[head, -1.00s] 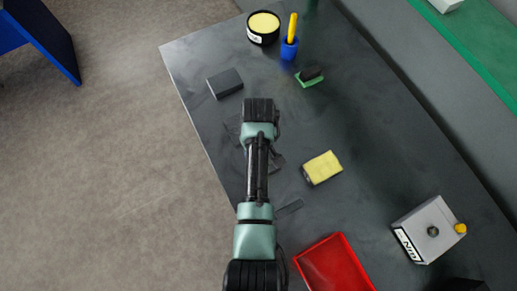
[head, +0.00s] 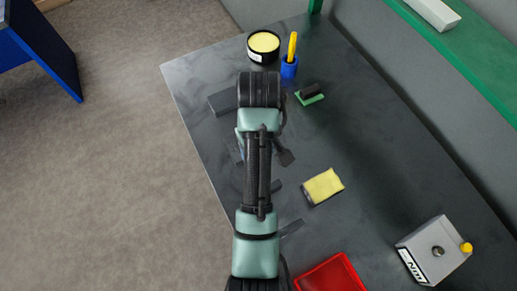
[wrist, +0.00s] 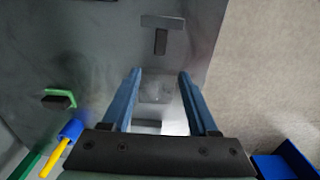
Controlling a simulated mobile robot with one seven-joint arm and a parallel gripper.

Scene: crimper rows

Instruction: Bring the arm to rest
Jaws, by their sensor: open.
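My arm reaches out over the dark grey table (head: 360,150) in the head view, raised above its surface. My gripper's fingers are hidden or unclear there behind the arm. In the wrist view my gripper (wrist: 160,74) shows two blue fingers, spread apart with nothing held between them. Bare tabletop shows past the fingertips, with a dark T-shaped thing (wrist: 162,32) lying farther off. A grey block shows between the fingers close to the palm, partly hidden.
Floor lies left.

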